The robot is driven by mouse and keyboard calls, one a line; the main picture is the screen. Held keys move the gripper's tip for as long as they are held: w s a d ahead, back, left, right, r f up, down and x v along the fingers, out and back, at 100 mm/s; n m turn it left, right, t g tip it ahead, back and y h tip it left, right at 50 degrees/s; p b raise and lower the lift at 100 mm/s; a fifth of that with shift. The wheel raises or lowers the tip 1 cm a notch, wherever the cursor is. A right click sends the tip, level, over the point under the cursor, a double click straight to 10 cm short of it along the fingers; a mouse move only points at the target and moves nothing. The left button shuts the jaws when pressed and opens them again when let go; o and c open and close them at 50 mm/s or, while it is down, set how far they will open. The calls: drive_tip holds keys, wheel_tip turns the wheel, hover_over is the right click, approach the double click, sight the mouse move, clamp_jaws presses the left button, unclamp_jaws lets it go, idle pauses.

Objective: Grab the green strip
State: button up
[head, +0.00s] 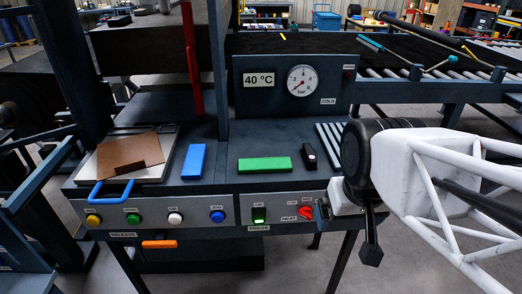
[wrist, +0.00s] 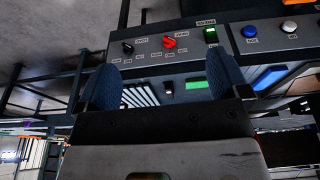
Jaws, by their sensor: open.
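The green strip (head: 264,164) lies flat on the dark press bench, right of the blue strip (head: 195,161). My gripper (head: 347,230) is at the front right of the bench, to the right of the green strip and apart from it. In the wrist view its two blue ribbed fingers stand wide apart with nothing held between them (wrist: 163,68). The green strip (wrist: 197,84) shows beyond them there, near the right finger, which partly hides it. The blue strip shows farther right in that view (wrist: 268,78).
A small dark block (head: 309,157) with a light spot lies right of the green strip, near slanted metal slats (head: 330,140). A front panel (head: 160,215) carries coloured buttons and a red knob (head: 306,213). A brown sheet (head: 125,153) lies at left. A gauge board (head: 295,85) stands behind.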

drive_tip(key=w+a+r+n, duration=0.15)
drive_tip(key=w+n, duration=0.35)
drive_tip(key=w, duration=0.5)
drive_tip(key=n+g, duration=0.3)
drive_tip(key=n, duration=0.9)
approach(265, 163)
drive_tip(key=shift+s+d+f, duration=0.35)
drive_tip(key=shift+s+f, duration=0.05)
drive_tip(key=shift+s, duration=0.2)
drive_tip(key=shift+w+a+f+n, duration=0.3)
drive_tip(key=shift+w+n, duration=0.15)
drive_tip(key=shift+n, duration=0.05)
drive_tip(key=shift+f, duration=0.1)
drive_tip(key=shift+f, duration=1.2)
drive_tip(key=shift+f, duration=2.6)
